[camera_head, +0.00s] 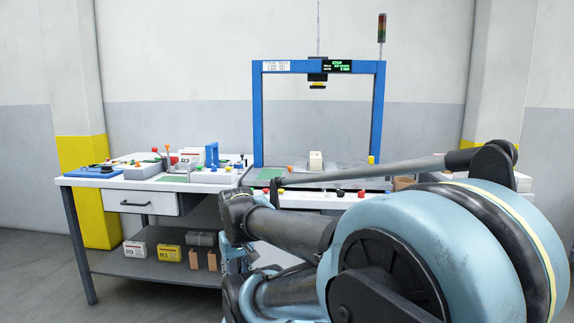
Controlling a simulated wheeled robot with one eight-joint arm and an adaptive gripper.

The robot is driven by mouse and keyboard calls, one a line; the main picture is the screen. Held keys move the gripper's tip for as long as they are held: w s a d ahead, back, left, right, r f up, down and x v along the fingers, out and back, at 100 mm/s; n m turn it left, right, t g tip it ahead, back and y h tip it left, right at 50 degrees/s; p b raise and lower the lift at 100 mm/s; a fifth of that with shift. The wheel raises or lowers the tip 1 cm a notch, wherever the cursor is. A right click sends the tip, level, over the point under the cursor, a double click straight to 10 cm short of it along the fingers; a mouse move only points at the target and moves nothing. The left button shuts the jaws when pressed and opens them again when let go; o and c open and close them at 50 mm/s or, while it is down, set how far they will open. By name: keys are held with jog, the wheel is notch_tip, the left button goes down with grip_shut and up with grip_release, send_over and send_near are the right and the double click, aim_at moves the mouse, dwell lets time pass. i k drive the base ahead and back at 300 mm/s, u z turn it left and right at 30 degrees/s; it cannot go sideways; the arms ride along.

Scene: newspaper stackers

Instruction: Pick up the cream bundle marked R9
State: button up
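The cream bundle marked R9 (135,249) lies on the lower shelf of the workbench, at its left end. It is a pale block with a red marking on its front. Nothing covers its front. My arm fills the right and lower middle of the view, to the right of the bundle and apart from it. I cannot make out my gripper's fingers.
A yellow bundle marked R3 (169,252) sits right of R9, with a grey bundle (202,238) and small brown blocks (194,259) further right. The shelf (150,270) lies under a drawer (142,203). A bench leg (80,245) stands left of R9. The cluttered tabletop carries a blue frame (257,120).

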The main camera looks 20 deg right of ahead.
aim_at(316, 159)
jog(key=u, duration=1.65)
jog(key=i, duration=1.75)
jog(key=z, duration=3.8)
